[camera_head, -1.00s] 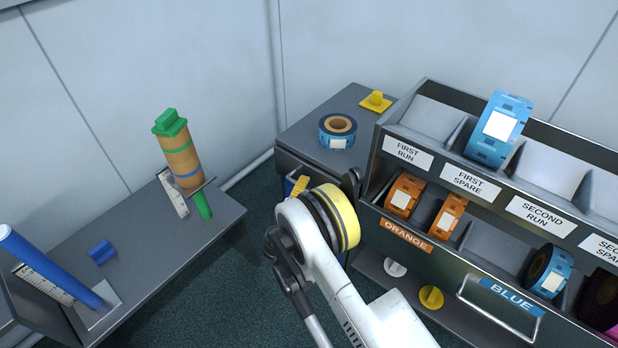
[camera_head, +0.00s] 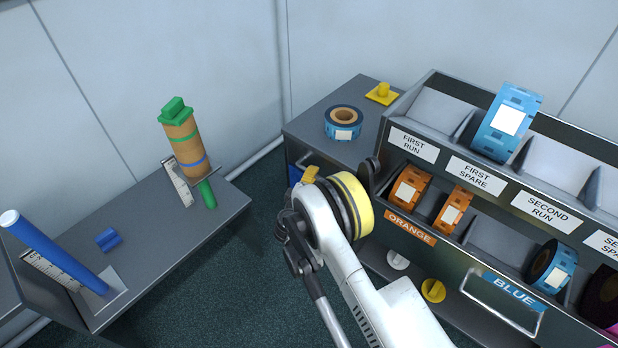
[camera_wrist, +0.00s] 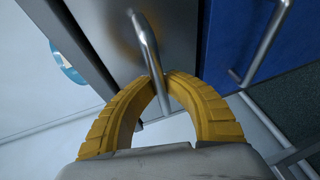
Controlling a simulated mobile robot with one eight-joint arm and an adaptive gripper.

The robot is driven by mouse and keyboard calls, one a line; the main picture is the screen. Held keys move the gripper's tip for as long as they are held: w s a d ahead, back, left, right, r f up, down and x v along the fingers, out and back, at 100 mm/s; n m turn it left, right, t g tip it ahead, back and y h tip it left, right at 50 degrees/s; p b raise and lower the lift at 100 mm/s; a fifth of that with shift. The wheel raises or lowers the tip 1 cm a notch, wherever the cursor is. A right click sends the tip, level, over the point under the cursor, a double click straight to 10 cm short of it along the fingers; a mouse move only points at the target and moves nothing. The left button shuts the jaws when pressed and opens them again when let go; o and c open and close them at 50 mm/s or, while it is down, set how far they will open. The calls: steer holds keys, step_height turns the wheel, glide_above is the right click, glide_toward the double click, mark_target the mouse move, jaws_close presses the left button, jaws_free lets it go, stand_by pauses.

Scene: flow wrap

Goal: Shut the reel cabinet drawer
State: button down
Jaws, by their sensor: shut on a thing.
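The grey reel cabinet (camera_head: 305,115) stands at the back centre in the head view, with a blue tape reel (camera_head: 343,122) on top. In the wrist view my gripper (camera_wrist: 160,82) has its yellow fingers closed around a metal bar handle (camera_wrist: 146,45) on a grey drawer front (camera_wrist: 105,35). A blue front (camera_wrist: 232,35) with a second bar handle (camera_wrist: 268,40) lies beside it. In the head view my gripper (camera_head: 310,174) is at the cabinet's front, and my wrist hides most of the drawers. How far the drawer stands out cannot be told.
A rack (camera_head: 412,115) with blue and orange reels stands close on the right of my arm. A low grey bench (camera_head: 150,235) on the left holds a cardboard roll (camera_head: 183,145) and a blue post (camera_head: 50,250). Open floor (camera_head: 230,290) lies between.

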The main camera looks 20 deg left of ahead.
steer(key=c, duration=1.4)
jaws_free()
steer(key=shift+w+d, duration=0.1)
